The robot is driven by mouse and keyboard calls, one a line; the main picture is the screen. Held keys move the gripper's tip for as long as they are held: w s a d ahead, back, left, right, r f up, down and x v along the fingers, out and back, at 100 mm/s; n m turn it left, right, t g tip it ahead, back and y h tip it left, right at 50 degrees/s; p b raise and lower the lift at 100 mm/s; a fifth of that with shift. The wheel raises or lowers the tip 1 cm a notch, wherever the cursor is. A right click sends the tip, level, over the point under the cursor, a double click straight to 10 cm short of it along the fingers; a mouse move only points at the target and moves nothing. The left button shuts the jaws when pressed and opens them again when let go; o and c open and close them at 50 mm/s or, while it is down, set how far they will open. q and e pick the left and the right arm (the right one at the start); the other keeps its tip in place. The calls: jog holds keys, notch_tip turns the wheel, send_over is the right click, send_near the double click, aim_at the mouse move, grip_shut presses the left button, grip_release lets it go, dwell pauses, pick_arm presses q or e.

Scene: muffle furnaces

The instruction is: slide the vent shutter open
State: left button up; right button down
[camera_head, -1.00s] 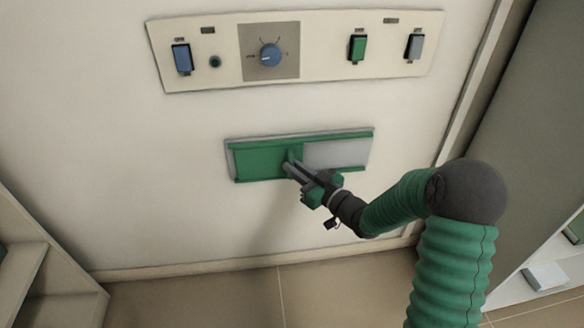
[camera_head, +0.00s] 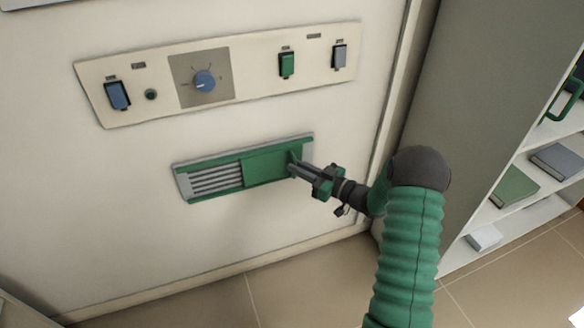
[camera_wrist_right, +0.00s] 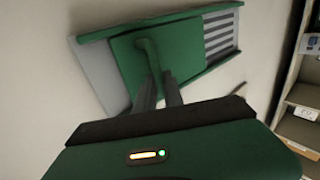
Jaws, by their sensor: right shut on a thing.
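The green vent shutter (camera_head: 268,165) sits in its grey and green frame on the pale wall, at the right end of the frame. Grey louvre slats (camera_head: 216,180) show uncovered at the left end. My right gripper (camera_head: 296,169) is shut on the shutter's green handle, near the shutter's right edge. In the right wrist view, the shutter (camera_wrist_right: 172,60) fills the upper middle, and the gripper fingers (camera_wrist_right: 158,88) meet at its handle (camera_wrist_right: 150,58). The slats (camera_wrist_right: 221,35) show there beside the shutter. My left gripper is not in view.
A control panel (camera_head: 240,98) with switches and a blue dial (camera_head: 204,81) is above the vent. A grey cabinet side (camera_head: 465,90) and white shelves with books (camera_head: 513,187) stand to the right of my arm. The floor (camera_head: 200,300) below is clear.

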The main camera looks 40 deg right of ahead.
jog(key=shift+s+d, duration=0.1)
jog(key=shift+d, duration=0.15)
jog(key=c, duration=1.7)
grip_release()
jog(key=shift+o, duration=1.2)
jog(key=shift+d, duration=0.1)
jog(key=p+v, duration=0.5)
jog(key=v, duration=1.2)
